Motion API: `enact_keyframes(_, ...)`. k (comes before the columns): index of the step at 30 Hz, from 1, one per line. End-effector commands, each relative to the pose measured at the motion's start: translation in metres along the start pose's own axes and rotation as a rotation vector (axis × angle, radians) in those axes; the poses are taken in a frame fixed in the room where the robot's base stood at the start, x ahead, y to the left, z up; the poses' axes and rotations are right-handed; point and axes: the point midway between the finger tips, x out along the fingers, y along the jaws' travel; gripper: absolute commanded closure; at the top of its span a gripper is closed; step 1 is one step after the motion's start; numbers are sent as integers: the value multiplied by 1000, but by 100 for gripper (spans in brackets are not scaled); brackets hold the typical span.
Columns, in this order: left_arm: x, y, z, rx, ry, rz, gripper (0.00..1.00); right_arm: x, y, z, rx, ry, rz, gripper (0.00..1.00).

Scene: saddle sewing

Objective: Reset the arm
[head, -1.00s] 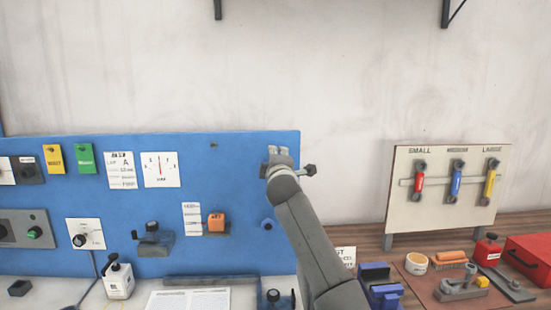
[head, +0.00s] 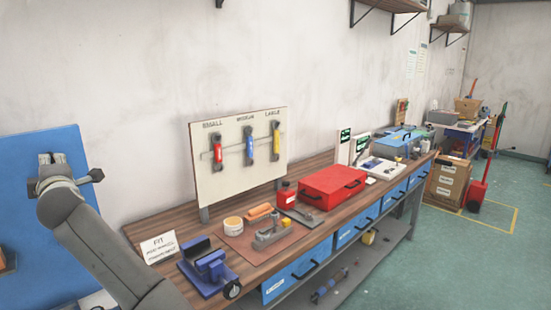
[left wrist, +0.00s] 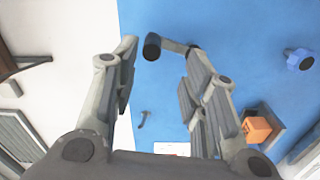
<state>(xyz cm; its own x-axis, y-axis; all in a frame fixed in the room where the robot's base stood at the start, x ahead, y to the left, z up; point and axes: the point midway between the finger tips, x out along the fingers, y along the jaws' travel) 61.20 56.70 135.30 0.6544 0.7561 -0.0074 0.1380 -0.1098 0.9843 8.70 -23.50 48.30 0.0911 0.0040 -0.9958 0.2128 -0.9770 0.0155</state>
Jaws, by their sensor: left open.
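My left arm comes in from the lower left of the head view. Its gripper (head: 62,167) is raised in front of the right edge of a blue panel (head: 30,215). In the left wrist view the two fingers of this gripper (left wrist: 153,52) stand apart, with the blue panel (left wrist: 245,60) beyond them. A dark round end shows between the fingertips; I cannot tell whether it belongs to the gripper. No held object is clear. My right gripper is in neither view.
A wooden bench (head: 330,225) runs along the wall, with a blue vise (head: 207,268), a red box (head: 333,187) and a tool board (head: 240,185) on it. An orange block (left wrist: 258,128) shows on the panel. Green floor (head: 450,270) is open at right.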

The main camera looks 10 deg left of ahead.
Motion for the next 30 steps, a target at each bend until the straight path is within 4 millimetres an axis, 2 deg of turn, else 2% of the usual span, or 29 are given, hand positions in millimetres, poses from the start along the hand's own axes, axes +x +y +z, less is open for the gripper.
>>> enact_keyframes(4,-13,-39,4,195,-35,-28,59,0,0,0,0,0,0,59)
enact_keyframes(8,-34,-78,18,415,-106,-51,59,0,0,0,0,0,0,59)
enact_keyframes(14,-79,-143,51,756,-272,-79,59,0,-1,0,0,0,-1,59)
enact_keyframes(17,-110,-182,69,925,-383,-90,59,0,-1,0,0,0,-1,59)
enact_keyframes(23,-192,-267,98,1248,-658,-107,59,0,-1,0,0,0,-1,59)
enact_keyframes(26,-244,-312,106,1394,-827,-110,59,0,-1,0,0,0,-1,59)
enact_keyframes(30,-322,-369,103,1567,-1078,-108,59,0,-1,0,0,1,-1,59)
